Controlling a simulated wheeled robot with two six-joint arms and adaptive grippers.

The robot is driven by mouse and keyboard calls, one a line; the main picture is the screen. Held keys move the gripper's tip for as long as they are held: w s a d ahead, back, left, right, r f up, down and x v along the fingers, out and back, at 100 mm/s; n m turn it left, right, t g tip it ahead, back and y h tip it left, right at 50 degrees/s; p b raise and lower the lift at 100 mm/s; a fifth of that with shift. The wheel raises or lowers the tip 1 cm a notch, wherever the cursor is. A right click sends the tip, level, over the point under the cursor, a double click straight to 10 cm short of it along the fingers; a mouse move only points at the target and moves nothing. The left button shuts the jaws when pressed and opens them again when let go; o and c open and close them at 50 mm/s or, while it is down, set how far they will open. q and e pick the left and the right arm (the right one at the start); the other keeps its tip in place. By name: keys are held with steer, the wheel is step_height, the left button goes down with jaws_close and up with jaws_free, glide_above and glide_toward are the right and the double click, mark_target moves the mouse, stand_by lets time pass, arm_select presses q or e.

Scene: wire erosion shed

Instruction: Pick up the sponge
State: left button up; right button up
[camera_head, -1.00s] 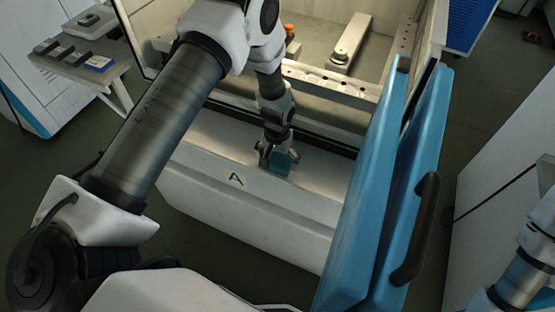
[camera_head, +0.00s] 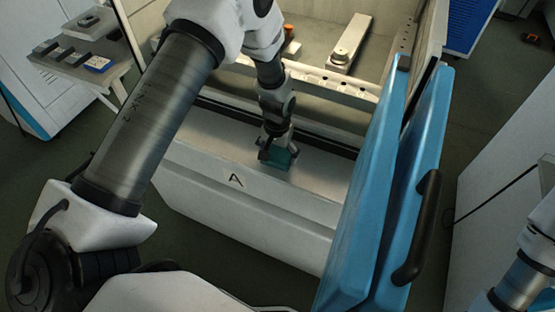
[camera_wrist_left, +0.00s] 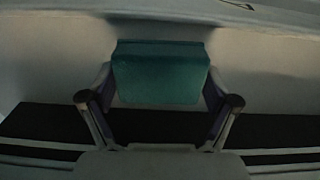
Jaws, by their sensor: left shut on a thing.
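The sponge (camera_head: 281,159) is a teal block at the white ledge marked A in the head view. It also shows in the left wrist view (camera_wrist_left: 160,75), where it fills the space between the fingers. My left gripper (camera_head: 277,152) reaches down to the ledge and is shut on the sponge, with a finger on each side of it (camera_wrist_left: 158,100). I cannot tell whether the sponge touches the ledge or is just above it. Only part of my right arm shows at the lower right of the head view; its gripper is out of frame.
The white ledge (camera_head: 205,180) fronts an open machine tank (camera_head: 310,55). A blue door with a dark handle (camera_head: 415,225) stands to the right of the ledge. A side table (camera_head: 75,60) with small blocks is at the upper left.

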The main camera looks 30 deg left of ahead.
arm_select(q)
steer(key=s+a+r+b, duration=0.1)
steer(key=s+a+b, duration=0.2)
steer(key=s, duration=0.4)
steer(key=s+a+r+b, duration=0.1)
steer(key=s+a+b, duration=0.2)
steer(key=s+b, duration=0.3)
steer(key=shift+s+a+b, duration=0.25)
steer(key=shift+s+b, duration=0.05)
steer(key=shift+s, duration=0.55)
